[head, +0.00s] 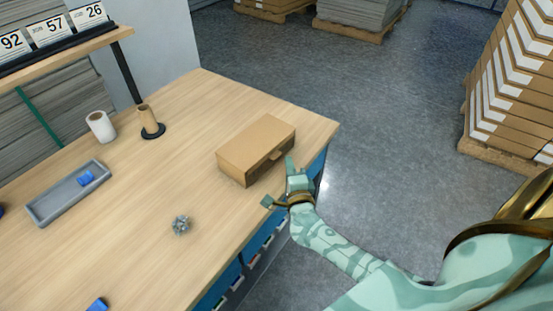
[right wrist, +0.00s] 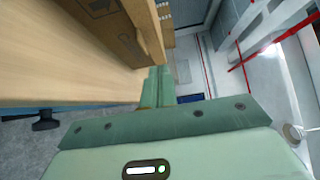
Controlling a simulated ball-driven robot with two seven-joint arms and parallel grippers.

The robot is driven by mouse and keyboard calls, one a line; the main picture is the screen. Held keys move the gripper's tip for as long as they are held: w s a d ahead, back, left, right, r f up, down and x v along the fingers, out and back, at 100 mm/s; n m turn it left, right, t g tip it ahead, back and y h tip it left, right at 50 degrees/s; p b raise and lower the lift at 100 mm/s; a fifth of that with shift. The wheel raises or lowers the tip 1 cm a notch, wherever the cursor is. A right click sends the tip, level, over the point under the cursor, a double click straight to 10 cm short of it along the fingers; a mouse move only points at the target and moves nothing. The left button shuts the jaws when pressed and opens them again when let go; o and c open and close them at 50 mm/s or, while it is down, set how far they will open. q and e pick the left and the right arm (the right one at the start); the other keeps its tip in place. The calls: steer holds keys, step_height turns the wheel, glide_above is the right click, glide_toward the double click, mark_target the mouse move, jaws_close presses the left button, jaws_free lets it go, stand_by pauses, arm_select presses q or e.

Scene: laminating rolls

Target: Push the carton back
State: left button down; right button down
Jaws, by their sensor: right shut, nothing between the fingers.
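The brown carton (head: 256,146) lies near the right front edge of the wooden table (head: 190,100). In the right wrist view the carton (right wrist: 112,28) shows at the top, beyond the fingers. My right gripper (head: 289,163) is at the carton's near right side, by the table edge. Its fingers are together and empty; they also show in the right wrist view (right wrist: 157,82). I cannot tell whether they touch the carton. My left gripper is not in view.
On the table are a grey tray (head: 45,210) holding a blue item, a white roll (head: 101,126), a cardboard core on a black base (head: 150,122), a small grey knob-like piece (head: 181,226) and a blue object (head: 97,304). Stacked cartons (head: 515,90) stand on a pallet at right.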

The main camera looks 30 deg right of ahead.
mark_target(275, 148)
steer(key=w, duration=0.3)
steer(key=shift+w+a+f+b, duration=0.15)
steer(key=shift+w+a+b, duration=0.2)
steer(key=shift+a, duration=0.05)
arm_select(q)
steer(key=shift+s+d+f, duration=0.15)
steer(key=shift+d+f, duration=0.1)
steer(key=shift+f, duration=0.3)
arm_select(e)
steer(key=shift+w+a, duration=0.2)
steer(key=shift+w, duration=0.2)
